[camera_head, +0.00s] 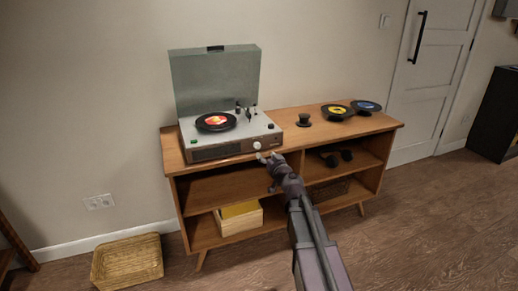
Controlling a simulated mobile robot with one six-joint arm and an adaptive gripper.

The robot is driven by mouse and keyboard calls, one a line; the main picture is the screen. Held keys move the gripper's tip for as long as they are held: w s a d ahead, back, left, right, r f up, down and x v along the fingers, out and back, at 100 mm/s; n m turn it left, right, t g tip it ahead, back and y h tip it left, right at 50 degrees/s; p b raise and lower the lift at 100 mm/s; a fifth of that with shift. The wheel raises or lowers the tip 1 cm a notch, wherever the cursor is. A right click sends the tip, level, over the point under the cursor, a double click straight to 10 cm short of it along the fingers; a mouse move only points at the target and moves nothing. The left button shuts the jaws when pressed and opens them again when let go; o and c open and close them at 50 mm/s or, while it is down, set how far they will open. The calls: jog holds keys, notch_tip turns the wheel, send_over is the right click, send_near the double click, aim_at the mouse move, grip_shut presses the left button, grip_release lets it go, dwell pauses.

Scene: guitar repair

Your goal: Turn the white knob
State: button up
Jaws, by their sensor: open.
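A record player (231,128) with its lid raised stands on the left part of a wooden cabinet top. A small white knob (257,145) is on its front face, towards the right end. My gripper (266,157) is open, just below and to the right of the knob in the picture. It looks empty. I cannot tell whether a fingertip touches the knob or the front face. A black record with a red label (216,121) lies on the platter.
The wooden cabinet (290,138) has open shelves below. Two records (337,111) and a small black object (304,120) are on its top at the right. A light wooden box (239,217) is on the lower shelf. A wicker basket (127,262) stands on the floor at left.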

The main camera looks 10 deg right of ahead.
aim_at(258, 147)
jog(key=shift+x, duration=3.4)
grip_shut()
